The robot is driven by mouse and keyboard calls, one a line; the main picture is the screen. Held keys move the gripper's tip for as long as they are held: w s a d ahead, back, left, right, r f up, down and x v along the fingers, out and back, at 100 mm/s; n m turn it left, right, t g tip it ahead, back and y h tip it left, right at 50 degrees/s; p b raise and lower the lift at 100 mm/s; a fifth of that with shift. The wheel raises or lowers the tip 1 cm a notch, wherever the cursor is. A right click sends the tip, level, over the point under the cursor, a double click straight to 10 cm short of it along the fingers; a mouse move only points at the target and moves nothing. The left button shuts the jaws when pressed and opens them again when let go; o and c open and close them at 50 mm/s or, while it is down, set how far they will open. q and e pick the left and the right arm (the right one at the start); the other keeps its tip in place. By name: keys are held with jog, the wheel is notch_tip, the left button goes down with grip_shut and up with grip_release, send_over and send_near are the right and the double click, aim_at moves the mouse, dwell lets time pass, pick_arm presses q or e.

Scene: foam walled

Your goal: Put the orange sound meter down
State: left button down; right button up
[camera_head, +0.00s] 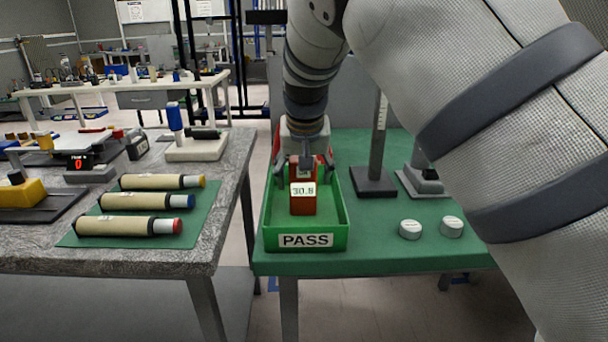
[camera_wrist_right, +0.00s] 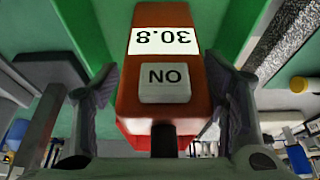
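The orange sound meter (camera_head: 303,206) is a red-orange block with a white display reading 30.8. It is inside the green tray (camera_head: 305,242) marked PASS and appears to rest on its floor. In the right wrist view the meter (camera_wrist_right: 160,108) shows its display and a grey ON button. My right gripper (camera_head: 304,168) is above the tray, its fingers spread on both sides of the meter. In the wrist view my right gripper (camera_wrist_right: 165,92) shows a gap beside the meter on the left; contact on the right is hard to judge. My left gripper is out of view.
The tray stands on a green-topped table (camera_head: 400,262). Two white discs (camera_head: 410,229) (camera_head: 451,226) lie right of it, and a dark-based stand (camera_head: 374,184) is behind them. A grey table (camera_head: 150,262) at left bears several tan cylinders (camera_head: 140,201) on a green mat.

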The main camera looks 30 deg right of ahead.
jog(key=shift+w, duration=0.1)
jog(key=shift+r, duration=0.35)
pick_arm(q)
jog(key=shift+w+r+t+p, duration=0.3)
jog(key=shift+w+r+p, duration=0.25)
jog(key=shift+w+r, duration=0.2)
pick_arm(e)
jog(key=v, duration=1.1)
jog(key=shift+r, duration=0.2)
